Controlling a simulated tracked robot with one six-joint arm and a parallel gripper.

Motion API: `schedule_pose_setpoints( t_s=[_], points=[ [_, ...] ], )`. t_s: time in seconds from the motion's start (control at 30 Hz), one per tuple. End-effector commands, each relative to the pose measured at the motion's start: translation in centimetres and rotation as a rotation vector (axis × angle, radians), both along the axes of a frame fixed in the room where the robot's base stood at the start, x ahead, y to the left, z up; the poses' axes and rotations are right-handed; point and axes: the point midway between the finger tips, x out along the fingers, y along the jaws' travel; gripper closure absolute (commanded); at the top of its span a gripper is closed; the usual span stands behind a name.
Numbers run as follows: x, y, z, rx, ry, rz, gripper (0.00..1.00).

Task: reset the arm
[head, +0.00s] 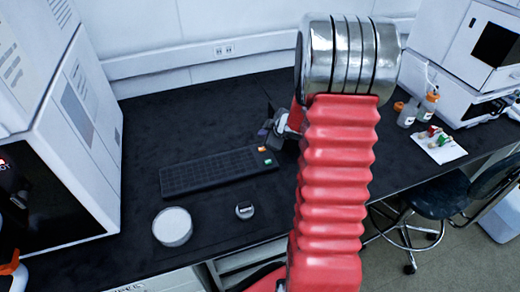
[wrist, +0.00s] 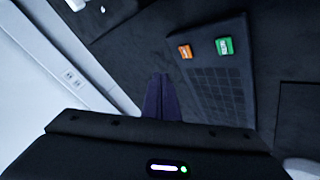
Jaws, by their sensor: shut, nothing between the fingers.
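My gripper (head: 273,131) is above the black bench beyond the right end of the keyboard-like black panel (head: 210,172). The red bellows of my arm hide part of it. In the wrist view my gripper's dark fingers (wrist: 160,100) are together and hold nothing. The panel also shows in the wrist view (wrist: 215,100), to the right of the fingers, with one orange button (wrist: 185,51) and one green button (wrist: 224,46) on it.
A white round container (head: 172,227) and a small dark-and-silver object (head: 244,210) stand near the bench's front. A large white instrument (head: 60,130) fills the left. Bottles (head: 428,107), a white sheet (head: 440,147) and a stool (head: 440,195) are at the right. The bench's back middle is clear.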

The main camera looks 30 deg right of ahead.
Motion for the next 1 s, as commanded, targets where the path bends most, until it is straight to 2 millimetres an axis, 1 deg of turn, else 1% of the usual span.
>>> schedule_pose_setpoints(
  t_s=[0.03, 0.2, 0.77, 0.87, 1.0],
  points=[
    [0.0, 0.0, 0.5, -0.002, -0.001, 0.0, 1.0],
    [0.0, 0.0, 1.0, -0.001, -0.001, -0.001, 1.0],
    [0.0, 0.0, 1.2, -0.002, -0.001, -0.004, 1.0],
    [0.2, 0.1, 2.0, -0.011, -0.006, -0.016, 1.0],
    [0.3, 0.4, 3.9, -0.033, -0.015, -0.063, 1.0]
  ],
)
